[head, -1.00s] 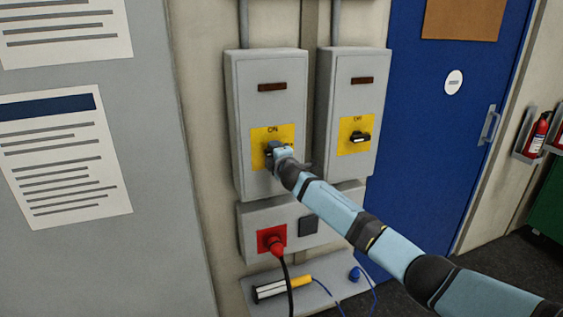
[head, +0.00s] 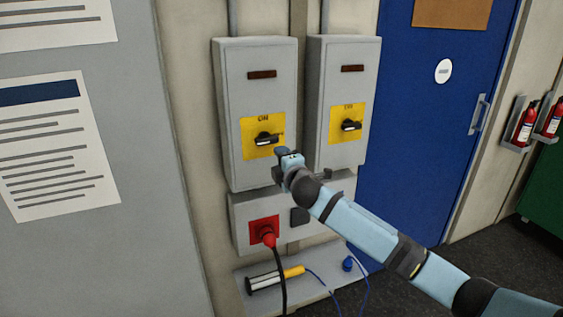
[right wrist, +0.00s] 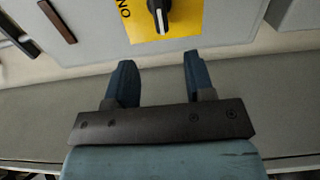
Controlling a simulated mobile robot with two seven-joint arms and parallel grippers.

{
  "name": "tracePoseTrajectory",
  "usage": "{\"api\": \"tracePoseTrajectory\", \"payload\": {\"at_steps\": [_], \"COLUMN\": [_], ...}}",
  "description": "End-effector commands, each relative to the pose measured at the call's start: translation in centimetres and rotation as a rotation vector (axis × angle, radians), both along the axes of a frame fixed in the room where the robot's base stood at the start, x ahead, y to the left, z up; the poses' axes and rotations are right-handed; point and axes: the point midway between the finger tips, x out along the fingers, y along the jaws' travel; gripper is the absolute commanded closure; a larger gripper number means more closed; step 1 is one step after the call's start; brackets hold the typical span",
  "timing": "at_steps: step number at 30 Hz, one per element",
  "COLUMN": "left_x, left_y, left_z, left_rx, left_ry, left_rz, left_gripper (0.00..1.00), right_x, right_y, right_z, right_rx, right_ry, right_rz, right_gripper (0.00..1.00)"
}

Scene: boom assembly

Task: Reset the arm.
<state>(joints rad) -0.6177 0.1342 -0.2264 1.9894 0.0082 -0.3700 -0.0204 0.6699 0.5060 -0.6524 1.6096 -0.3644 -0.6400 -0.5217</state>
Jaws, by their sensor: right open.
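My right arm reaches in from the right in the head view. Its gripper (head: 284,156) is in front of the lower part of the left grey switch box (head: 228,100). In the right wrist view the gripper (right wrist: 156,80) is open, with nothing between its two blue fingers. A black rotary switch (head: 266,140) on a yellow plate marked ON is just above the gripper, apart from it. It also shows in the right wrist view (right wrist: 159,12), beyond the fingertips. My left gripper is not in view.
A second switch box (head: 343,65) with a black rotary switch (head: 350,125) is to the right. Below are a red plug (head: 266,232) with a black cable and a shelf (head: 318,279) holding a yellow-handled lamp (head: 290,273). A blue door (head: 425,130) stands right.

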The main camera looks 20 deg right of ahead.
Motion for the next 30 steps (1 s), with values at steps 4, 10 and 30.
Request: {"api": "tracePoseTrajectory", "payload": {"at_steps": [4,10,30], "left_x": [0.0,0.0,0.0], "left_y": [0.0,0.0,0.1], "left_z": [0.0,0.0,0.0], "left_rx": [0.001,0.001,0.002], "left_ry": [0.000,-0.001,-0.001], "left_rz": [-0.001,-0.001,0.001], "left_gripper": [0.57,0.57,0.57], "right_x": [0.0,-0.2,-25.5], "right_y": [0.0,0.2,7.7], "right_z": [0.0,-0.5,-28.9], "right_rx": [0.000,0.009,0.910], "right_ry": [0.000,0.006,0.511], "right_rz": [0.000,0.004,0.018], "right_gripper": [0.51,0.51,0.51]}}
